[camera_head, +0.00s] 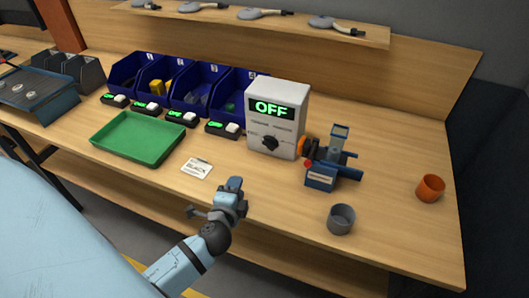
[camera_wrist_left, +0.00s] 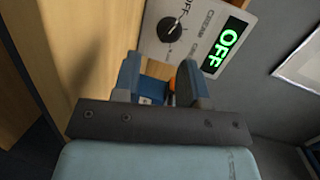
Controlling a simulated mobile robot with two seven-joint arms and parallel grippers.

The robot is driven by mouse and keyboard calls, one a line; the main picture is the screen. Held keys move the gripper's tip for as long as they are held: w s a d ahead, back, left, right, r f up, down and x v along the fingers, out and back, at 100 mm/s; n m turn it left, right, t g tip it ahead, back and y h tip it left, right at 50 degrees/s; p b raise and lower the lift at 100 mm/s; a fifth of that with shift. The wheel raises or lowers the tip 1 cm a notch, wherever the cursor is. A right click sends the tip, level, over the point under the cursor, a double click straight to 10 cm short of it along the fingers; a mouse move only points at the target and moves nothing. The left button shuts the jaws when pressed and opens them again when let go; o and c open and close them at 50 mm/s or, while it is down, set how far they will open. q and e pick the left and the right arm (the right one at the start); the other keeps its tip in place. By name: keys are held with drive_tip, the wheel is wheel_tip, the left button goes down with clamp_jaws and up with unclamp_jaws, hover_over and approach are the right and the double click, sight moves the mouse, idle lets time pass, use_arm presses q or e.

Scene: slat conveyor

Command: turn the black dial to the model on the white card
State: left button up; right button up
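The black dial (camera_head: 270,143) is on the front of a white box (camera_head: 292,98) whose green display reads OFF. In the left wrist view the dial (camera_wrist_left: 170,30) has its white mark toward the OFF label, with a label like CREAM beside it. The white card (camera_head: 197,168) lies flat on the bench; its small print seems to read BLACK. My left gripper (camera_head: 216,201) is open and empty, in front of the box near the bench's front edge, apart from the dial. In the left wrist view its fingers (camera_wrist_left: 161,82) stand apart. My right gripper is not in view.
A green tray (camera_head: 139,137) lies left of the card. Blue bins (camera_head: 212,88) and small switch boxes (camera_head: 222,129) stand behind. A blue grinder-like device (camera_head: 333,170) stands right of the box, with a grey cup (camera_head: 341,219) and an orange cup (camera_head: 430,188) farther right.

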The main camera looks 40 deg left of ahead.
sight(266, 147)
use_arm(q)
drive_tip(key=w+m+t, duration=0.1)
drive_tip(key=m, duration=0.1)
drive_tip(key=w+m+t+h, duration=0.1)
drive_tip(key=m, duration=0.1)
drive_tip(key=w+m, duration=0.1)
drive_tip(key=m, duration=0.2)
drive_tip(key=shift+w+d+t+h, duration=0.1)
drive_tip(key=shift+d+t+h, duration=0.25)
drive_tip(key=shift+t+h, duration=0.05)
drive_tip(key=shift+w+r, duration=0.1)
drive_tip(key=shift+w, duration=0.25)
drive_tip(key=p+x, duration=0.3)
drive_tip(key=x, duration=0.9)
drive_tip(key=shift+w+a, duration=0.1)
drive_tip(key=shift+w, duration=0.35)
clamp_jaws()
